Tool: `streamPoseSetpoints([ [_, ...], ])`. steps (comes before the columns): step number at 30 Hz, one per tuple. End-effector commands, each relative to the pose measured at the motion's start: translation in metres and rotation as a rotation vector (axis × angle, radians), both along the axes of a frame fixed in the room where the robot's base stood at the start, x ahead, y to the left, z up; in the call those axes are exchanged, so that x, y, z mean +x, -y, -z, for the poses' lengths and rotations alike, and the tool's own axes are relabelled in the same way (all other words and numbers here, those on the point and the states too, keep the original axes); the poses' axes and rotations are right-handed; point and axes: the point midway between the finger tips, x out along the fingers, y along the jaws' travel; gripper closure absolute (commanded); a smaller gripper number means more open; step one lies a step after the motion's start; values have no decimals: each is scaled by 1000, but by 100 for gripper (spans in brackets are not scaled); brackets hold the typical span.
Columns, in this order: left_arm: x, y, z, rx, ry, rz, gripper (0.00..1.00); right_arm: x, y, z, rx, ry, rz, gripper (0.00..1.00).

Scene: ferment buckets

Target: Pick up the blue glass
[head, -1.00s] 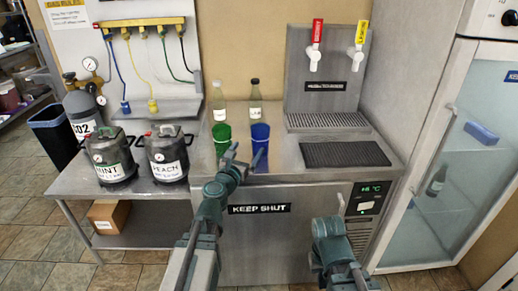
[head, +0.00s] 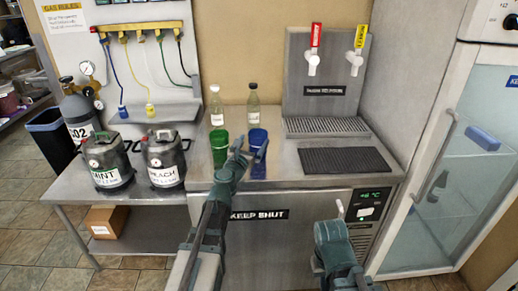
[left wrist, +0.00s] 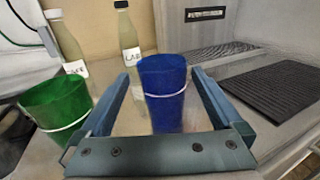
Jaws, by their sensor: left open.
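The blue glass (head: 257,137) stands upright on the steel counter, just right of the green glass (head: 219,148). It is partly hidden behind my left gripper in the head view. My left gripper (head: 249,155) is open at the glass. In the left wrist view, the blue glass (left wrist: 163,92) with a pale band stands between the two spread fingers of my left gripper (left wrist: 160,98), with a gap visible on each side. The green glass (left wrist: 57,105) is left of the left finger. My right arm shows at the lower right of the head view; its fingertips are not clear.
Two labelled bottles, one with a white cap (head: 217,107) and one with a dark cap (head: 253,105), stand behind the glasses. The tap tower (head: 325,75), drip grate (head: 327,126) and black mat (head: 347,160) are to the right. Two kegs (head: 163,160) stand left.

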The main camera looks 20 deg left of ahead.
Motion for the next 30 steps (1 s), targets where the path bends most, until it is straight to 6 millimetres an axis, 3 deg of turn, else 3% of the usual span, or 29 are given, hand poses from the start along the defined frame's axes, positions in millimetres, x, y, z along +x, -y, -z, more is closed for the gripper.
streamPoseSetpoints([
  [12, 39, -1, -2, 0, 0, -7, 0, 0, 0, -2, 0, 0, 0, 100],
  [19, 39, -1, -2, 0, 0, -8, 0, 0, 0, -2, 0, 0, 0, 100],
  [30, 39, -1, -2, 0, 0, -8, 65, 0, 0, -2, 0, 0, 0, 100],
])
